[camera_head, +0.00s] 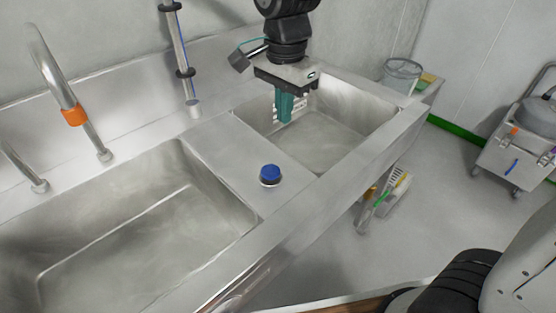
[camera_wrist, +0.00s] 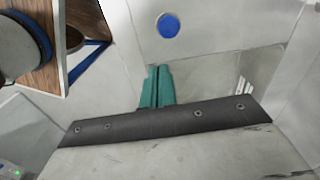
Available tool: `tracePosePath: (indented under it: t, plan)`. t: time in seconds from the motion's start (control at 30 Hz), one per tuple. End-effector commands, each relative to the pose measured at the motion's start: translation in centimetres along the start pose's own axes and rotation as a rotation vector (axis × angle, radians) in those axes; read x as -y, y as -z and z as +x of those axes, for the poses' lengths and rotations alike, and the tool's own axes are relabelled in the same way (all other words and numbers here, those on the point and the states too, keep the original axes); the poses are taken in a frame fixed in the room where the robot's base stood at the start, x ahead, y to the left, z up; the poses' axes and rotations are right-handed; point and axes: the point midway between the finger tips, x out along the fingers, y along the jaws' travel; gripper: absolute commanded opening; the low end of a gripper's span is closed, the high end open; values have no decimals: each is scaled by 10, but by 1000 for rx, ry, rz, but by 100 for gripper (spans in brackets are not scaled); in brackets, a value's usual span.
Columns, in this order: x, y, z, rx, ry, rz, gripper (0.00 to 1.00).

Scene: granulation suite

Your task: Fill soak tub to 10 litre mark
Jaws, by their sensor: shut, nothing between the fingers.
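My gripper (camera_head: 284,118) points down over the smaller right-hand basin (camera_head: 345,135) of a steel double sink. Its teal fingers are together and empty; they also show in the wrist view (camera_wrist: 157,72). A white label with dark print (camera_head: 302,103) shows beside and partly behind the fingers; I cannot read it. The visible basin floor is bare metal, and I cannot make out any water. I see no separate tub that I can identify.
A curved tap with an orange band (camera_head: 73,115) stands behind the larger, empty left basin (camera_head: 150,235). A vertical pipe (camera_head: 183,60) rises behind the deck. A clear container (camera_head: 402,75) stands at the sink's far right end. A grey cart (camera_head: 520,145) is on the right.

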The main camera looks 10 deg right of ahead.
Motion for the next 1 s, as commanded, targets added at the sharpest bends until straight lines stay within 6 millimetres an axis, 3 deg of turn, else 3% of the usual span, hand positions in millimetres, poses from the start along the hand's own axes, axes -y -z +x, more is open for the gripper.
tracePosePath:
  t: [0.13, 0.57, 0.67, 1.0]
  plan:
    - [12, -6, 5, 1, -5, 42, 0]
    - [11, -6, 12, 1, -6, 45, 0]
    - [11, -6, 26, 1, -8, 45, 0]
    - [10, -6, 98, 2, -9, 44, 0]
